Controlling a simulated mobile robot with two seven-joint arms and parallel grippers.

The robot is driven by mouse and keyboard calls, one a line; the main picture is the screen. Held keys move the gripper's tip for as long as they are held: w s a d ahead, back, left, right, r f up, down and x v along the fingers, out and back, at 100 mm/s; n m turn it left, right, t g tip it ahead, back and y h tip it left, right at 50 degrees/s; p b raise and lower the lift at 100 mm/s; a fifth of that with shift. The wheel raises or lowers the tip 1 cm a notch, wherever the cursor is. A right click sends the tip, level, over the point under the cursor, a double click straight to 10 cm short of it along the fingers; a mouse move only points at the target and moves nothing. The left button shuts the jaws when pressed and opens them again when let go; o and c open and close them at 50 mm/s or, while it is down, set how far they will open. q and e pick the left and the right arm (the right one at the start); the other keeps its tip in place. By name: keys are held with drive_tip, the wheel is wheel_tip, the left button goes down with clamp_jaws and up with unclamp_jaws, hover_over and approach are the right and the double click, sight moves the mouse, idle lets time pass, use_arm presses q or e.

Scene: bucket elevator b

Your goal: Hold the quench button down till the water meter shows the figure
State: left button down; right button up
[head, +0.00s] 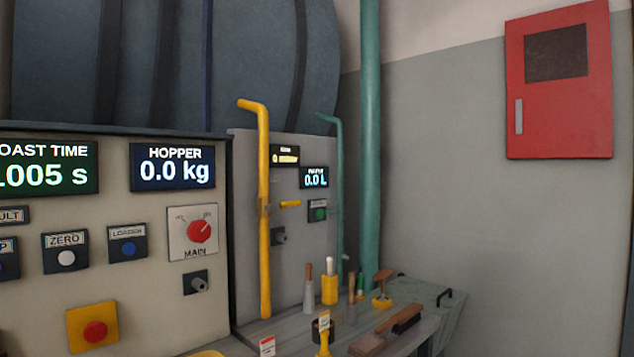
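The water meter (314,177) is a small dark display on the grey panel at the middle of the head view. It reads 0.0 L in light blue; its heading is too small to read surely. Below it is a dark plate with a green button (318,213), which may be the quench button; its label is too small to read. Nothing touches this button. Neither of my grippers shows in the head view.
A yellow pipe (264,200) stands left of the meter, a thin green pipe (340,190) right of it. Brushes and other tools crowd the bench (275,330) below. The left panel has a hopper display (172,167) at 0.0 kg and a red-knobbed main switch (198,231).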

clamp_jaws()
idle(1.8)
